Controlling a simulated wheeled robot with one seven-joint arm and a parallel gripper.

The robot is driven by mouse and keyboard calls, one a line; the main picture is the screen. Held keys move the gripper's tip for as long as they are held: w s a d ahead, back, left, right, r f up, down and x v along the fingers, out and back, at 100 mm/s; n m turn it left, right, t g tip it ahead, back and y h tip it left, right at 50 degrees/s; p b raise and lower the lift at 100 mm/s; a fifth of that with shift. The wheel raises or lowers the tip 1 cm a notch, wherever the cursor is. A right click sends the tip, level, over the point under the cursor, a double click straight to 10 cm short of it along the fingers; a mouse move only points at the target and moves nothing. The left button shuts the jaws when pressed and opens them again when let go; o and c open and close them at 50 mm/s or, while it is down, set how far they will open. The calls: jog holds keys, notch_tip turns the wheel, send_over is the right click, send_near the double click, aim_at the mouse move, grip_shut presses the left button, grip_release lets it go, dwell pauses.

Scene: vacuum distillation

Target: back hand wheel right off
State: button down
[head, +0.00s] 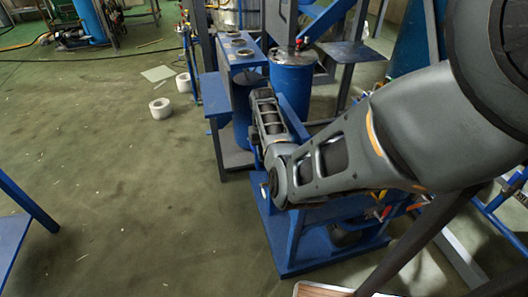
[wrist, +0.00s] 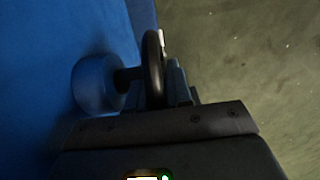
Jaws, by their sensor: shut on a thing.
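In the wrist view a dark round hand wheel (wrist: 153,68) is seen nearly edge-on. It sits on a short dark stem that comes out of a blue round fitting (wrist: 95,85) on a blue surface. My gripper (wrist: 168,75) is shut on the hand wheel's rim, with a finger showing just right of it. The far finger is mostly hidden behind the wheel. In the head view my arm reaches to the blue-framed rig (head: 290,262), and my own links hide the gripper and the hand wheel there.
A blue bench (head: 238,55) with round openings and a blue drum (head: 292,80) stand behind my arm. White rolls (head: 160,108) and a flat pale sheet (head: 157,73) lie on the floor. A blue table edge (head: 22,205) is at the left. The green floor between is clear.

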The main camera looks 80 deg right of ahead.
jog(key=shift+g+y, duration=0.3)
jog(key=shift+y, duration=0.2)
jog(key=c, duration=1.1)
grip_release()
jog(key=shift+w+d+r, duration=0.1)
jog(key=shift+d+r, duration=0.1)
jog(key=shift+r, duration=1.05)
jog(key=shift+w+d+r, duration=0.15)
jog(key=shift+r, duration=1.15)
jog(key=shift+w+d+r, duration=0.1)
jog(key=shift+d+r, duration=0.1)
jog(key=shift+r, duration=1.05)
